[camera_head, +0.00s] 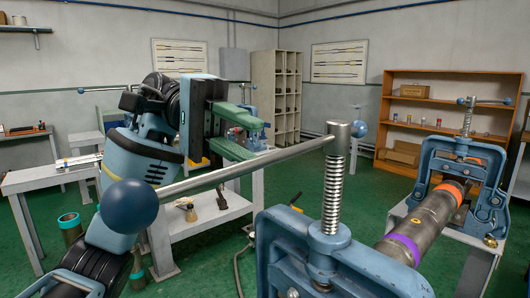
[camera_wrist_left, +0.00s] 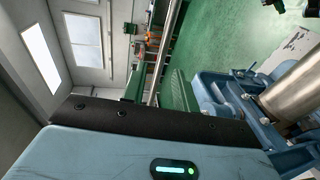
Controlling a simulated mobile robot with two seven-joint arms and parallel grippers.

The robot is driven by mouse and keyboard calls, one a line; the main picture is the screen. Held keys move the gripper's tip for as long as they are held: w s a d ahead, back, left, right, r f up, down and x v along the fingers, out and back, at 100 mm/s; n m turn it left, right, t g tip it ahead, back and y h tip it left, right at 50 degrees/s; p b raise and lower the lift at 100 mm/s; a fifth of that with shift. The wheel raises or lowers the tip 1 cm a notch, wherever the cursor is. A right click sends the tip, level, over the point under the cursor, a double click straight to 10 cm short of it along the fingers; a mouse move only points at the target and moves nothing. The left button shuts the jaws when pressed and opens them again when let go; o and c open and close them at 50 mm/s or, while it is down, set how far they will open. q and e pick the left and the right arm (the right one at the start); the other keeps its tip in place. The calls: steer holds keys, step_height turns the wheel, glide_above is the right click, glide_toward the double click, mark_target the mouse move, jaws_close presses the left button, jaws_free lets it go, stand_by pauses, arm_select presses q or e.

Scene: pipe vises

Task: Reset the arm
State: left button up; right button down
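My left gripper (camera_head: 254,138) is in the middle of the head view, with two green fingers spread apart and nothing seen held between them. Its green fingers (camera_wrist_left: 180,92) also show in the left wrist view. A near blue pipe vise (camera_head: 350,272) stands at the bottom, with an upright threaded screw (camera_head: 333,190) and a long steel handle bar (camera_head: 240,171) ending in a blue ball (camera_head: 130,205). The bar crosses in front of my left arm, below the fingers. In the left wrist view, the bar (camera_wrist_left: 165,50) appears between the fingers, in line of sight. My right gripper is out of view.
A steel pipe (camera_head: 424,227) with purple and orange bands runs from the near vise to a far blue vise (camera_head: 465,165). A workbench (camera_head: 215,213) stands behind my arm. An orange shelf (camera_head: 450,85) stands back right. Green floor is open between.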

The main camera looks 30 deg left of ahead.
arm_select(q)
steer(key=shift+v, duration=1)
